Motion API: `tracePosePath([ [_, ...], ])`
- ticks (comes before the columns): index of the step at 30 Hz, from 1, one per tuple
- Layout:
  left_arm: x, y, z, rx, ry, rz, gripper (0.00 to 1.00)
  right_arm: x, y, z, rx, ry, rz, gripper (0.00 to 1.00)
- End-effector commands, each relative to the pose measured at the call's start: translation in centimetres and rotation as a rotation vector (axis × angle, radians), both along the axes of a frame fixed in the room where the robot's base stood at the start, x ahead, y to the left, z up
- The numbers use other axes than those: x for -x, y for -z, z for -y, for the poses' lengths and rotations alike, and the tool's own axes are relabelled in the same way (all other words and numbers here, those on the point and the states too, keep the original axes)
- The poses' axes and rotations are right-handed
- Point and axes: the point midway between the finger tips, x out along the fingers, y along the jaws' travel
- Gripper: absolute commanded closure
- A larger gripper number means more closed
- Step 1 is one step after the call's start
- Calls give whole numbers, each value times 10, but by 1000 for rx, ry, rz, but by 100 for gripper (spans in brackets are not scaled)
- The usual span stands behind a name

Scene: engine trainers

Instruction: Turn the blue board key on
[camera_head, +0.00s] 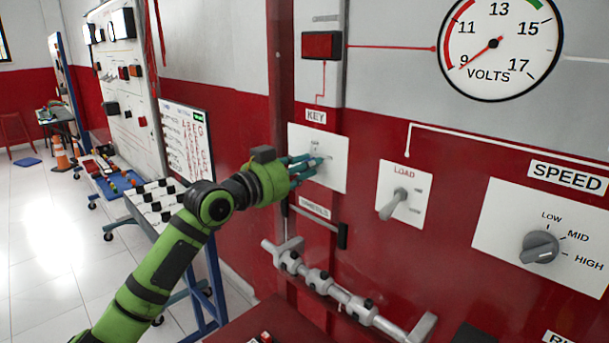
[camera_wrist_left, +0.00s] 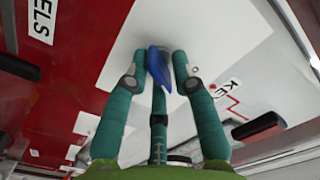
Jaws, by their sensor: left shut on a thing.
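The blue key (camera_wrist_left: 158,66) stands out from a white plate under the KEY label, between the fingers in the left wrist view. The white key plate (camera_head: 335,160) is on the red board; in the head view the fingers cover the key. My left gripper (camera_head: 316,163) is at the plate, its teal fingers shut on the blue key. In the left wrist view the fingertips (camera_wrist_left: 158,70) sit on either side of the key, close to the plate. The key's exact turn angle is hard to tell. My right gripper is not in view.
Right of the key are the LOAD toggle switch (camera_head: 396,202) and the SPEED knob (camera_head: 540,247). A volts gauge (camera_head: 499,45) is above. A grey pipe rail (camera_head: 330,290) sticks out below. Another trainer board (camera_head: 130,75) stands at the left, with open floor beyond.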

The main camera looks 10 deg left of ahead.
Motion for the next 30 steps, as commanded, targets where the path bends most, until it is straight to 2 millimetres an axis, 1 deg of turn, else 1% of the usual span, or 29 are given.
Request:
tracePosePath([
  [1,0,5,1,-42,3,20,100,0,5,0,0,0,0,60],
  [4,0,5,1,-119,3,71,100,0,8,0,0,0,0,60],
  [15,0,6,2,-357,4,226,100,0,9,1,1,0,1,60],
  [21,0,7,2,-433,4,276,100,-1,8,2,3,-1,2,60],
  [30,1,8,3,-476,6,304,100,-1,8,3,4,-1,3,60],
])
